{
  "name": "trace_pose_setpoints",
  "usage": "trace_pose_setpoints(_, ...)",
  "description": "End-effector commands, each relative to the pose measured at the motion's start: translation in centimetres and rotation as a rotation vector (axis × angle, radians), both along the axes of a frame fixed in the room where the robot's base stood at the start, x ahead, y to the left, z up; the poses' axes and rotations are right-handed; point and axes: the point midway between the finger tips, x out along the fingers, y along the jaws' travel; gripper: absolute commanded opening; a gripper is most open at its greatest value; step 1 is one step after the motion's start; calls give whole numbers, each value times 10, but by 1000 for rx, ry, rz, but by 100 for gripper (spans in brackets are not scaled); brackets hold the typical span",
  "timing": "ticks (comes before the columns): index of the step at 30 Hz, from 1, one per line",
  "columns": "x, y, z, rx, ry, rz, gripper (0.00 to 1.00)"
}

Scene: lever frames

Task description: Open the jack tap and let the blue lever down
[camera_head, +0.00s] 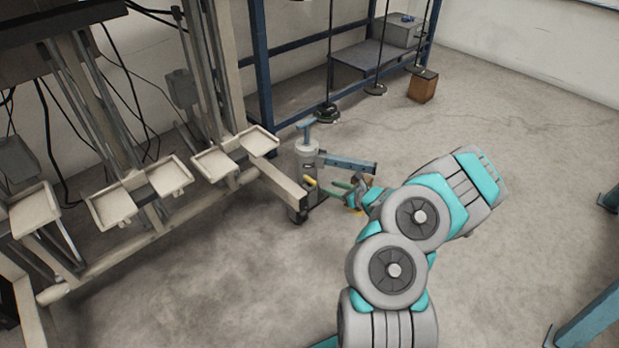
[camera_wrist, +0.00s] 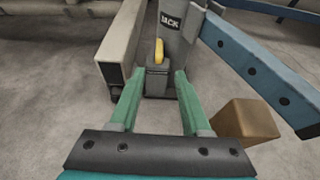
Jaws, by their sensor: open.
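The grey jack column (camera_head: 306,158) stands at the end of a beige beam. In the wrist view the column (camera_wrist: 173,22) carries a JACK label. Its tap is a small yellow handle (camera_wrist: 159,50) upright on a grey block (camera_wrist: 157,70). The blue lever (camera_head: 348,164) sticks out to the right from the column; in the wrist view the lever (camera_wrist: 262,72) slopes down to the right. My gripper (camera_wrist: 158,76) is open, its green fingers to either side of the tap block in the picture. I cannot tell whether they touch it. No grip shows.
The beige beam (camera_wrist: 121,55) is close left of my fingers. A brown block (camera_wrist: 245,122) is close on the right, below the lever. Behind stand a blue rack (camera_head: 262,70) and a wooden box (camera_head: 423,87). Beige trays (camera_head: 167,178) line the left. Floor is open at right.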

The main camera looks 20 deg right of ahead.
Motion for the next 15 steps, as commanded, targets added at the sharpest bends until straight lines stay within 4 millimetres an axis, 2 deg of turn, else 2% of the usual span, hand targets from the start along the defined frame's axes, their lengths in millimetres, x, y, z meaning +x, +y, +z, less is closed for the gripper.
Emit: trace_pose_setpoints(15, 58, 22, -27, -3, 1, 3, 48)
